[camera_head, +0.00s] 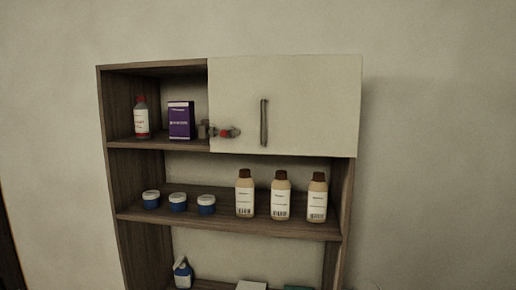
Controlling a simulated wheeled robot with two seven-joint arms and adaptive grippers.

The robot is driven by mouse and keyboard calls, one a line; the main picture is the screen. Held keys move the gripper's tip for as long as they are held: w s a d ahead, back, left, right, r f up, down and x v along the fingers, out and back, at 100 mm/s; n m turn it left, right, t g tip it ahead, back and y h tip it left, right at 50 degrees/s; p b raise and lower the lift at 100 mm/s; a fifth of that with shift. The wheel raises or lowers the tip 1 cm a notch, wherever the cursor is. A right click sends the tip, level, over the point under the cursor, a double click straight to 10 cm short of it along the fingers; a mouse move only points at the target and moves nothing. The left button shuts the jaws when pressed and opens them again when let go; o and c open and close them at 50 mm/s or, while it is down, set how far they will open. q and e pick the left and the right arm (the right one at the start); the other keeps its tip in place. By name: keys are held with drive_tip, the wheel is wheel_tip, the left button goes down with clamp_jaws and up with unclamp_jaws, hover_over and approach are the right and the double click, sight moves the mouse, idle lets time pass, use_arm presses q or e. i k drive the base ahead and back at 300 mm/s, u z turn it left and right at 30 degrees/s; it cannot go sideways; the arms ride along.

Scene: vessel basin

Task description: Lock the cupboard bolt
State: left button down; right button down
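The cupboard bolt (224,132) is a small grey fitting with a red knob, at the lower left edge of a cream door. A grey block (203,129) sits just left of it. The picture is too small to tell whether the bolt is engaged. The cupboard door (310,100) is cream, looks closed, and has a dark vertical handle (264,122). Neither of my grippers is in view.
The wooden shelf unit (130,240) stands against a plain wall. Its open top-left bay holds a red-capped bottle (141,118) and a purple box (181,120). The middle shelf holds blue jars (178,203) and brown-capped bottles (281,195). A blue-and-white bottle (182,274) stands lower.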

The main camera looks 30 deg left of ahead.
sight(224, 133)
drive_tip(key=k, duration=0.15)
drive_tip(key=u, duration=2.6)
drive_tip(key=k, duration=0.5)
drive_tip(key=z, duration=0.8)
